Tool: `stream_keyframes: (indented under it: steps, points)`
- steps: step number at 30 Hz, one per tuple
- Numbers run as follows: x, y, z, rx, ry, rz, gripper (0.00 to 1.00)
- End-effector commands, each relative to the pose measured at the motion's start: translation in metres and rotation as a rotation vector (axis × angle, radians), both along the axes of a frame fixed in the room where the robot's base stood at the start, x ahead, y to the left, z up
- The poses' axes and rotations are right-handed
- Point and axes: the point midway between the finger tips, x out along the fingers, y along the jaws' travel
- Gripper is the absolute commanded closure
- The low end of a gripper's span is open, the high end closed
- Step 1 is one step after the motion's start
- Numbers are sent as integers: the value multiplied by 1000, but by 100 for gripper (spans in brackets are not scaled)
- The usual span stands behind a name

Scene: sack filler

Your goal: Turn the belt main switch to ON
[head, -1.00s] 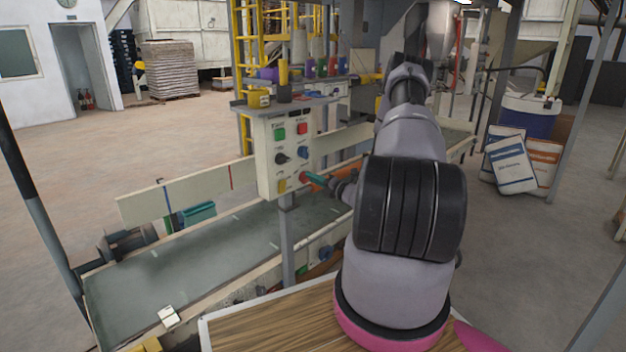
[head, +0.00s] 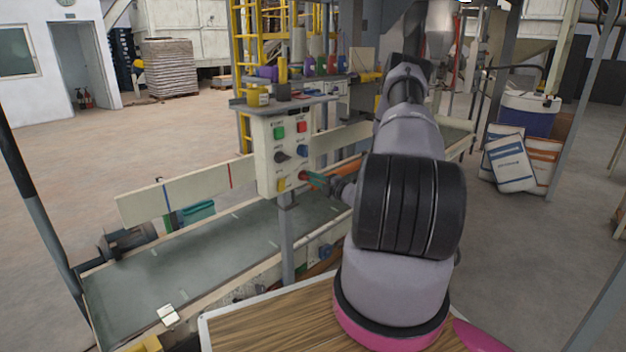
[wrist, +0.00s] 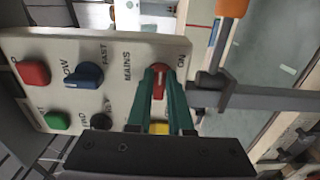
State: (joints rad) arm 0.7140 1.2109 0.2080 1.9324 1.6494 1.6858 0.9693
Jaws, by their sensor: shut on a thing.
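The belt main switch is a red knob (wrist: 159,82) on the pale control panel (wrist: 105,45), marked MAINS on one side and ON on another in the wrist view. My gripper (wrist: 159,75) has its two green fingers closed on the sides of this knob. The fingers hide much of the knob, so I cannot clearly tell which way it points. In the head view my gripper (head: 309,177) reaches the panel's lower right corner from the right, touching the red knob (head: 302,175).
A blue knob (wrist: 84,76), a red button (wrist: 33,73), a green button (wrist: 56,121), a black knob (wrist: 101,121) and a yellow control (wrist: 160,128) sit close by on the panel. The conveyor belt (head: 200,262) runs below. A grey post (head: 287,245) carries the panel.

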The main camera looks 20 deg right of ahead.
Motion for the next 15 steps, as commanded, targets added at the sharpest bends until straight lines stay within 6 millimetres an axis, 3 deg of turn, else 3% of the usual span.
stream_keyframes:
  steps: [10, 11, 12, 15]
  points:
    - [-1, -1, -1, 3, 4, -3, 100]
    - [-1, -1, -1, 3, 4, -3, 70]
    - [-1, -1, -1, 3, 4, -3, 55]
    - [-1, -1, -1, 2, 3, -2, 51]
